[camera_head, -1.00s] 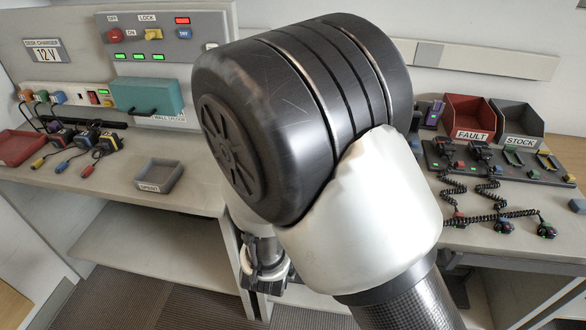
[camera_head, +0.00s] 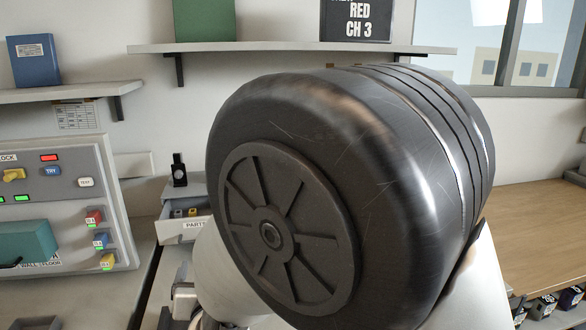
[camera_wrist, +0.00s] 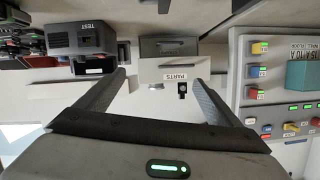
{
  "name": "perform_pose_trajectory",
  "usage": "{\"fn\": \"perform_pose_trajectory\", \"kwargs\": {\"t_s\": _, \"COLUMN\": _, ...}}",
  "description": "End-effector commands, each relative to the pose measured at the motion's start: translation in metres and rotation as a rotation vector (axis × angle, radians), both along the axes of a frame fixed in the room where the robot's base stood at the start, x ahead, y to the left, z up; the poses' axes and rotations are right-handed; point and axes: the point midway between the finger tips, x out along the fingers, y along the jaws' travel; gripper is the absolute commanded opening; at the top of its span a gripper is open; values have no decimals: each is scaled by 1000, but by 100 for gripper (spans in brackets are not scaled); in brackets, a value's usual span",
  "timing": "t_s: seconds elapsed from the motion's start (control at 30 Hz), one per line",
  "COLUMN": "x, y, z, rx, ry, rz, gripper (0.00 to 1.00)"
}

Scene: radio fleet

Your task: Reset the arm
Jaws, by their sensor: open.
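My gripper (camera_wrist: 158,78) is open in the wrist view, with its two dark fingers spread apart and nothing between them. A drawer labelled PARTS (camera_wrist: 174,73) lies beyond the fingers. My own arm's large black and white joint fills the middle of the head view. It hides much of the bench behind it, and the fingers cannot be made out there.
The PARTS drawer also shows in the head view (camera_head: 183,228), pulled out. A grey control panel (camera_head: 75,205) with a teal cover (camera_head: 25,242) stands left. A wall shelf (camera_head: 290,47) runs above. A TEST box (camera_wrist: 90,38) is at the wrist view's upper left.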

Motion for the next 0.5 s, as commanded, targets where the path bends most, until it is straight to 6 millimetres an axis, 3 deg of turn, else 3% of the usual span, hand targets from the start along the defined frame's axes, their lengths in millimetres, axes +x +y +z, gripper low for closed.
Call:
{"fn": "perform_pose_trajectory", "kwargs": {"t_s": 0.03, "x": 10, "y": -22, "z": 20, "rx": 30, "ry": 57, "rz": 1, "gripper": 87}}
{"fn": "perform_pose_trajectory", "kwargs": {"t_s": 0.1, "x": 11, "y": -46, "z": 37, "rx": 43, "ry": 144, "rz": 28, "gripper": 87}}
{"fn": "perform_pose_trajectory", "kwargs": {"t_s": 0.23, "x": -7, "y": -102, "z": 65, "rx": 18, "ry": 283, "rz": 63, "gripper": 87}}
{"fn": "perform_pose_trajectory", "kwargs": {"t_s": 0.5, "x": -95, "y": -231, "z": 88, "rx": -139, "ry": 532, "rz": 10, "gripper": 87}}
